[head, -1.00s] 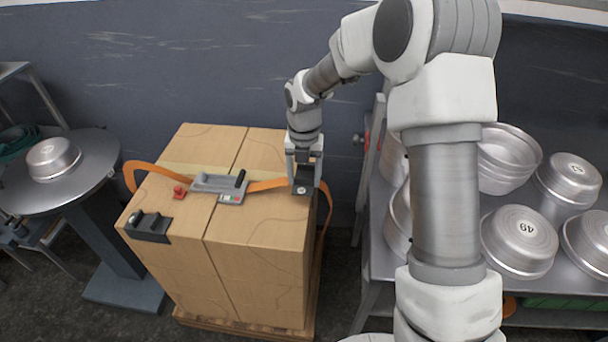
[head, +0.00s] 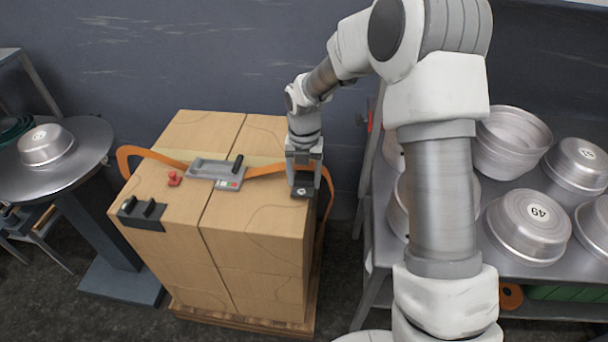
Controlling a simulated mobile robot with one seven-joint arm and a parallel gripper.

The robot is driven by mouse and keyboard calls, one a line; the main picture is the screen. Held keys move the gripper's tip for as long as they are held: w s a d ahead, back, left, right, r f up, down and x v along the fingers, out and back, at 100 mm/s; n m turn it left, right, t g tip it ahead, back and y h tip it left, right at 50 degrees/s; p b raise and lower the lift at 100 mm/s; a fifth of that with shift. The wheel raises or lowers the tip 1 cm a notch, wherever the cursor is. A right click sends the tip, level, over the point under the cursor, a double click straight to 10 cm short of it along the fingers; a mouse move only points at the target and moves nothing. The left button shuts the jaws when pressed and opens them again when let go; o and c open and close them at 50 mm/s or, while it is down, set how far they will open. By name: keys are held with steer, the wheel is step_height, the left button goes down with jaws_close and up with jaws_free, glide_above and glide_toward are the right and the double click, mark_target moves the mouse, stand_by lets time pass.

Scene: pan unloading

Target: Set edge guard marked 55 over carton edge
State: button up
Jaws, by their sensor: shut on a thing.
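My gripper (head: 303,181) points down at the right edge of the carton stack. It is shut on a small dark edge guard (head: 302,191), which carries a pale round mark too small to read. The guard is at the top right edge of the carton (head: 255,217), just in front of the orange strap (head: 264,170). I cannot tell whether it touches the carton. Another dark guard-like piece (head: 142,214) with two upright ribs sits at the carton's front left edge.
A grey strapping tool (head: 215,171) and a red piece (head: 174,179) lie on the carton top. A round table (head: 85,165) with an upturned pan (head: 46,146) stands left. A metal rack (head: 372,250) with several pans (head: 527,225) stands right, close to my arm.

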steer(key=shift+f, duration=0.4)
steer(key=o, duration=1.5)
